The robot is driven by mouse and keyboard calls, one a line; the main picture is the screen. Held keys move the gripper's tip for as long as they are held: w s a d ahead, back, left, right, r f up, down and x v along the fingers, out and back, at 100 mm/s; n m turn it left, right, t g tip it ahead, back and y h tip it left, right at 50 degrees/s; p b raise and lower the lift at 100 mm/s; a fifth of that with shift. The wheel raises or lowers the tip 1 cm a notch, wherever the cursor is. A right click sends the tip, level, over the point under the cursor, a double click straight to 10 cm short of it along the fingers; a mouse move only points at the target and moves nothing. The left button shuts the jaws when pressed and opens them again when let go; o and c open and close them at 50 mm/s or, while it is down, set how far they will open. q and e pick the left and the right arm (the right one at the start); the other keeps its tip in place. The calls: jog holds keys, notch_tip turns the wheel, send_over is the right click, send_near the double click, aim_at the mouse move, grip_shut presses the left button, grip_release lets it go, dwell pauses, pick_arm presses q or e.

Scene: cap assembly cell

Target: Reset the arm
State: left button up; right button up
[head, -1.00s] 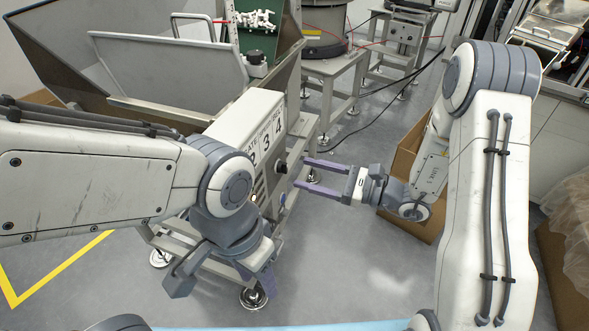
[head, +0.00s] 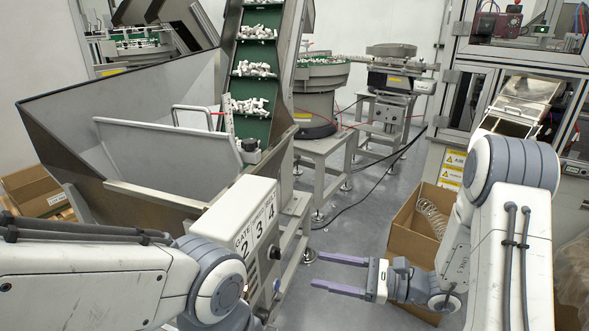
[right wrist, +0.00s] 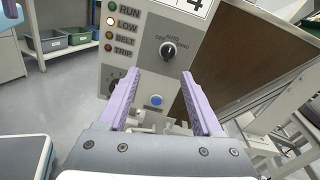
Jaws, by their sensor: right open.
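My right gripper (head: 340,274) is open and empty, its two purple fingers pointing left in the head view. In the right wrist view its fingers (right wrist: 157,98) stand apart with nothing between them. Beyond them is the control panel (right wrist: 140,62) with RUN, LOW, BELT and TRIP lamps, a black rotary knob (right wrist: 168,50) and a blue button (right wrist: 156,100). The LOW lamp is lit. No contact between fingers and panel shows. My left arm comes in from the left in the head view, but its gripper is below the frame.
A grey hopper (head: 60,100) stands at left, with a green conveyor (head: 251,89) carrying white caps behind it. A numbered panel box (head: 252,200) is at its front. An open cardboard box (head: 408,235) lies behind my right gripper. Grey floor (head: 345,225) is clear between them.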

jog(key=s+a+f+n+g+h, duration=0.3)
jog(key=s+n+g+h, duration=0.2)
jog(key=s+n+g, duration=0.5)
jog(key=s+d+f+n+t+h, duration=0.3)
jog(key=d+n+h, duration=0.3)
jog(key=d+h, duration=0.3)
jog(key=w+d+r+n+t+h, duration=0.2)
jog(key=w+r+n+t, duration=0.2)
jog(key=w, duration=0.2)
jog(key=s+a+r+n+g, duration=0.2)
jog(key=s+a+r+n, duration=0.15)
jog(key=s+a, duration=0.35)
jog(key=s+a+r+n+g, duration=0.1)
jog(key=s+a+r+n, duration=0.1)
jog(key=s+a+n, duration=0.4)
notch_tip(320, 180, up, 18)
jog(key=s+m+p, duration=0.1)
jog(key=m+p, duration=0.1)
jog(key=p, duration=1.6)
jog(key=shift+s+a+f+y, duration=0.15)
jog(key=shift+s+a+y, duration=0.1)
jog(key=shift+y, duration=0.05)
jog(key=shift+m, duration=0.25)
